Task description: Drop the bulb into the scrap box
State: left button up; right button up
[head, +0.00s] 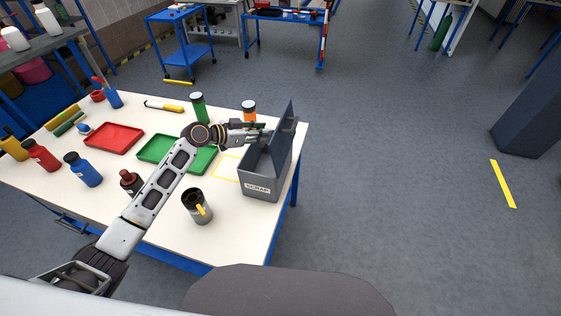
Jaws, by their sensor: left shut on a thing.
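The grey scrap box (261,185), labelled SCRAP, stands at the right end of the white table. Its dark lid (284,130) stands raised on the right side. My left arm reaches across the table from the lower left. My left gripper (264,130) is at the upper left edge of the box opening, close to the lid. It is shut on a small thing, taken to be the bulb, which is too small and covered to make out. I cannot tell if it is over the opening. My right gripper is not in view.
On the white table (165,235) are a green tray (160,147), a red tray (113,138), several bottles and a dark cup (196,206) in front of the box. A green-bodied jar (198,108) and an orange one (249,111) stand behind my gripper.

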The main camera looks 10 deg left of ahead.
aim_at(261, 144)
pick_arm(q)
jog(key=shift+w, duration=0.15)
dwell(0.3)
jog(key=shift+f, duration=0.15)
jog(key=shift+f+b, duration=1.45)
jog(key=shift+f, duration=1.35)
jog(key=o, duration=0.9)
jog(key=shift+a, duration=0.1)
